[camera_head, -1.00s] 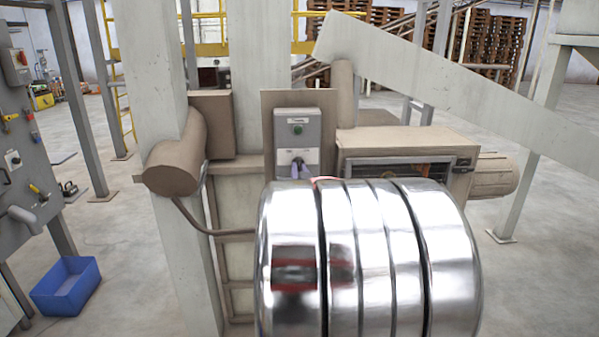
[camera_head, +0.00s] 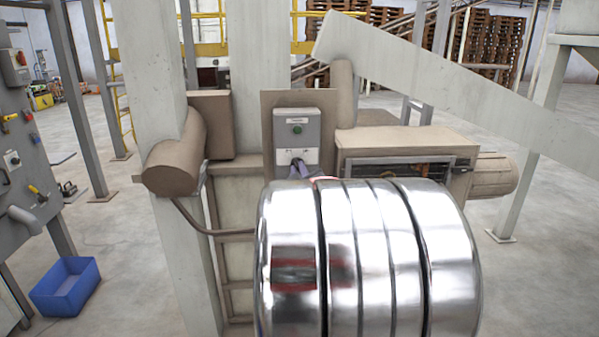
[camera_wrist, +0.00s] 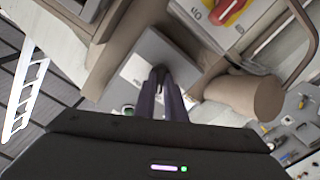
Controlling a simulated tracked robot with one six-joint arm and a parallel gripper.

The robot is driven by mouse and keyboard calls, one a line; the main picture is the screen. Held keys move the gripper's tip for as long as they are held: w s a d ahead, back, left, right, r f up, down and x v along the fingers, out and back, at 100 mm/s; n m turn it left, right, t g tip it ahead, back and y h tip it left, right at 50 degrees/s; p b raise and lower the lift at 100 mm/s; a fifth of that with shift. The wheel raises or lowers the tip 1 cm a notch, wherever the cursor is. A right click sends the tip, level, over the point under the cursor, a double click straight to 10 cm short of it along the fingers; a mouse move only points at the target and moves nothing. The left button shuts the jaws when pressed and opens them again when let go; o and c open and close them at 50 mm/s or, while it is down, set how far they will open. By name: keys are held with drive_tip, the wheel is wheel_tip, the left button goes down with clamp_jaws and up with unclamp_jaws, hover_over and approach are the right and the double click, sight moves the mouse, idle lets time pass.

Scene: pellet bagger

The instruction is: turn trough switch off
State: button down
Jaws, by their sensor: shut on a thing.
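The trough switch box (camera_head: 297,140) is a grey box with a green indicator or button near its top and a dark switch knob (camera_head: 297,163) at its lower part. It stands on a beige plate ahead of me. My gripper (camera_head: 298,171) is at the knob, its purple-grey fingers shut on it. In the wrist view the box (camera_wrist: 150,58) is tilted, and the fingers (camera_wrist: 162,76) close around the dark knob. The fingers hide most of the knob, so its exact setting is unclear. My shiny arm link covers the lower middle of the head view.
A beige cylinder (camera_head: 174,160) is left of the box. A beige housing with a grille (camera_head: 405,145) is close on the right. A red and yellow switch (camera_wrist: 228,11) shows in the wrist view. A blue bin (camera_head: 66,287) lies on the floor at left.

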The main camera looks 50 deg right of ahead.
drive_tip(key=shift+a, duration=0.1)
drive_tip(key=c, duration=1.8)
unclamp_jaws()
